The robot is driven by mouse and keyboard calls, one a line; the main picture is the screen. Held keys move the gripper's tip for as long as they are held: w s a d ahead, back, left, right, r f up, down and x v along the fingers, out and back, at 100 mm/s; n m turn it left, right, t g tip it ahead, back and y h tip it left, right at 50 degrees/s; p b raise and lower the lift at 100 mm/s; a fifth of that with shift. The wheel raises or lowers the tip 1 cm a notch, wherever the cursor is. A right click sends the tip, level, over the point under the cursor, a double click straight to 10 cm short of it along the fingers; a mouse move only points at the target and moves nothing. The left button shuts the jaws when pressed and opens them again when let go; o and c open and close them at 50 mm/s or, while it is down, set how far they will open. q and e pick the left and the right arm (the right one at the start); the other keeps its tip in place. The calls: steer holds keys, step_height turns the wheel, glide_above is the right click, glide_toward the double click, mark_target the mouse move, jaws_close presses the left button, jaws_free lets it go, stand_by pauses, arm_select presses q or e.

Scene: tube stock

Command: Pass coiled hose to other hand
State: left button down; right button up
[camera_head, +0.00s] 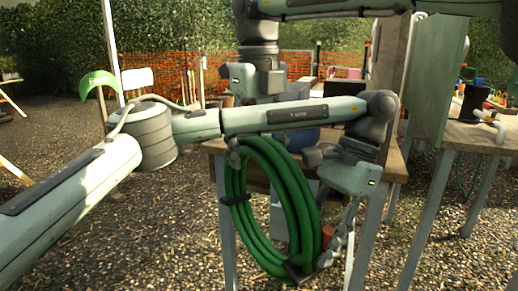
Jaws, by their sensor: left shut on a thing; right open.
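The coiled green hose (297,205) hangs upright in mid-air at the picture's centre. Dark straps show at its left side and lower right. My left gripper (318,262) is shut on the hose at its lower right; its arm crosses the picture from the left, and the hand points downward. My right gripper (235,156) comes down from above, behind my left forearm, near the coil's upper left. It is open; my forearm hides part of it, and I cannot tell whether it touches the hose.
A wooden table (395,168) with grey legs stands behind the hose, with a tall panel (440,70) on it. Another table (475,135) at the right holds a black container and several pipe pieces. Gravel ground lies open at left. Orange fencing (190,70) runs behind.

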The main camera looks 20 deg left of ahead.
arm_select(q)
steer(key=shift+r, duration=0.1)
arm_select(e)
steer(key=shift+s+a, duration=0.15)
steer(key=shift+s, duration=0.05)
jaws_close()
arm_select(q)
steer(key=c, duration=1)
jaws_free()
arm_select(e)
steer(key=shift+w, duration=0.1)
steer(key=shift+w+r, duration=0.1)
